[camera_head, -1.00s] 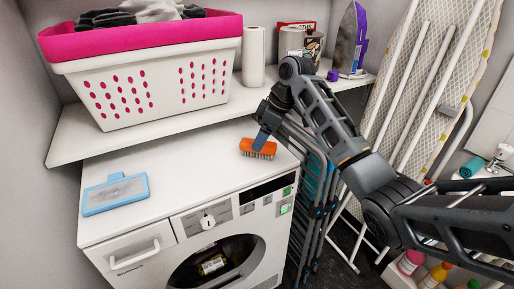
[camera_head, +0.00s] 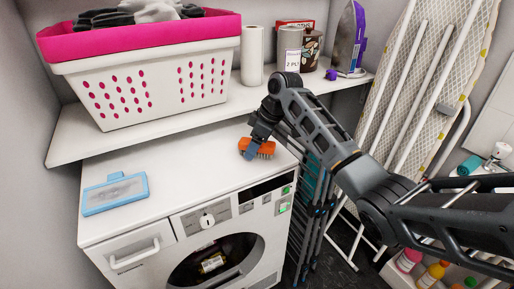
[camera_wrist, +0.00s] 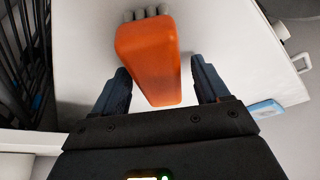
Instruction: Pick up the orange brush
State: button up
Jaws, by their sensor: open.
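The orange brush (camera_head: 257,148) lies on the white top of the dryer, near its back right corner, with pale bristles along one side. In the wrist view the orange brush (camera_wrist: 149,58) reaches between the two dark blue fingers, with a gap on each side. My gripper (camera_head: 250,140) is low at the brush in the head view, partly covering it. In the wrist view my gripper (camera_wrist: 162,82) is open around the brush's near end. I cannot tell whether a finger touches it.
A blue-framed lint filter (camera_head: 115,193) lies at the left of the dryer top (camera_head: 190,165). A shelf (camera_head: 75,135) above holds a laundry basket (camera_head: 150,85), a paper roll (camera_head: 252,55) and an iron (camera_head: 348,40). A folded drying rack (camera_head: 308,210) stands right of the dryer.

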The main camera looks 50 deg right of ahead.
jog(key=shift+f, duration=0.1)
dwell(0.3)
jog(key=c, duration=1.2)
jog(key=r, duration=0.5)
jog(key=shift+s+d+b, duration=0.15)
jog(key=shift+d+b, duration=0.1)
jog(key=shift+b, duration=0.15)
jog(key=s+d+r, duration=0.4)
jog(key=s+d, duration=0.1)
jog(key=s+d+r, duration=0.2)
jog(key=s, duration=0.1)
jog(key=shift+d+r+b, duration=0.3)
jog(key=shift+d+b, duration=0.05)
jog(key=shift+d, duration=0.05)
